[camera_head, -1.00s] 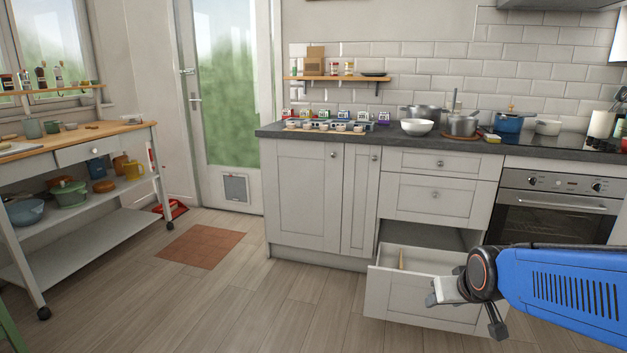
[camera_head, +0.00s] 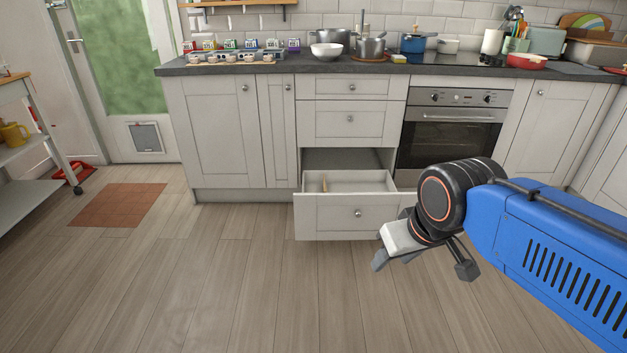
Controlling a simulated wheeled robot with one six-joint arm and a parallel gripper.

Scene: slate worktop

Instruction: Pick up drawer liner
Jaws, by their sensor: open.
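The bottom drawer (camera_head: 345,216) of the white cabinet is pulled open below two closed drawers. A thin tan stick-like item (camera_head: 324,184) stands inside it at the left. The drawer's floor is mostly hidden behind its front, and I cannot make out a drawer liner for sure. My gripper (camera_head: 422,266) hangs in front of the cabinets, to the right of the open drawer in the picture, and overlaps its right edge. Its fingers are spread, pointing down and left, with nothing between them.
The slate worktop (camera_head: 300,66) carries pots, a white bowl (camera_head: 326,51) and a row of small boxes. The oven (camera_head: 447,132) is right of the drawers. A terracotta mat (camera_head: 118,205) lies near the door. A trolley (camera_head: 30,185) stands at far left. The wooden floor ahead is clear.

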